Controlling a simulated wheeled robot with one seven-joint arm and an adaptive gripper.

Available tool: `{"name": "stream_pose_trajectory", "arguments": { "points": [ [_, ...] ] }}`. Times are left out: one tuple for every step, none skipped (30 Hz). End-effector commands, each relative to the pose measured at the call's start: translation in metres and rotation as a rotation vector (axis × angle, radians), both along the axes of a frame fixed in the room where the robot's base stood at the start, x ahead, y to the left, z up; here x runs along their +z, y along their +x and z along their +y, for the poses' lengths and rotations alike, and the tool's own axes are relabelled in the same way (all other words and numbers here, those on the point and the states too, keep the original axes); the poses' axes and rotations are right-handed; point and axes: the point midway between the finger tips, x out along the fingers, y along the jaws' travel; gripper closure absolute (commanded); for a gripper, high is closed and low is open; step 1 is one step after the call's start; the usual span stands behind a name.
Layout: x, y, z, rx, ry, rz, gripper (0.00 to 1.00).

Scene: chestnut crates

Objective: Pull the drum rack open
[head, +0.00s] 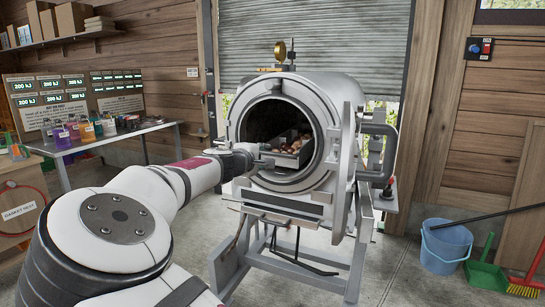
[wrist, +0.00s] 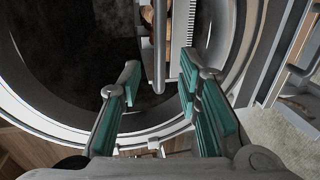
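The white drum (head: 345,150) stands on a metal frame with its round front open. Inside its dark mouth is the metal rack (head: 285,161), a tray holding brown chestnuts (head: 296,143). My gripper (head: 252,156) is at the left side of the drum's mouth, by the rack's front. In the wrist view my gripper (wrist: 160,82) is open, with teal-padded fingers apart. A grey bar, seemingly the rack's handle (wrist: 159,50), runs between the fingertips in the picture with a gap on both sides; its exact depth is hard to tell. The rack's toothed edge (wrist: 186,22) shows behind it.
The drum door with its bent handle (head: 391,150) is swung to the right. A table (head: 150,128) with several bottles stands left. A blue bucket (head: 446,245), green dustpan (head: 486,275) and red broom (head: 527,284) are at right. The floor before the drum's right side is clear.

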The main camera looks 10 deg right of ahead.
Motion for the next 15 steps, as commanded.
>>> {"name": "stream_pose_trajectory", "arguments": {
  "points": [
    [-0.003,0.009,-0.008,-0.003,0.000,0.000,0.69],
    [-0.004,0.013,-0.011,-0.003,0.000,0.000,0.69],
    [-0.005,0.019,-0.015,-0.002,0.000,0.000,0.69],
    [-0.007,0.023,-0.018,-0.002,0.000,0.000,0.69],
    [-0.007,0.027,-0.021,-0.002,0.000,0.000,0.69],
    [-0.009,0.031,-0.024,-0.002,0.000,0.000,0.69],
    [-0.009,0.034,-0.027,-0.002,0.000,0.000,0.69],
    [-0.010,0.037,-0.028,-0.001,0.000,0.000,0.69],
    [-0.011,0.040,-0.030,-0.001,0.000,0.001,0.69],
    [-0.012,0.042,-0.032,-0.002,0.000,0.001,0.69],
    [-0.012,0.044,-0.033,-0.001,0.000,0.000,0.69],
    [-0.012,0.046,-0.034,0.000,0.000,0.000,0.69],
    [-0.013,0.047,-0.035,-0.001,0.000,0.000,0.69],
    [-0.013,0.048,-0.036,-0.001,0.000,0.000,0.69],
    [-0.013,0.049,-0.036,-0.001,0.001,0.000,0.69]
  ]
}}
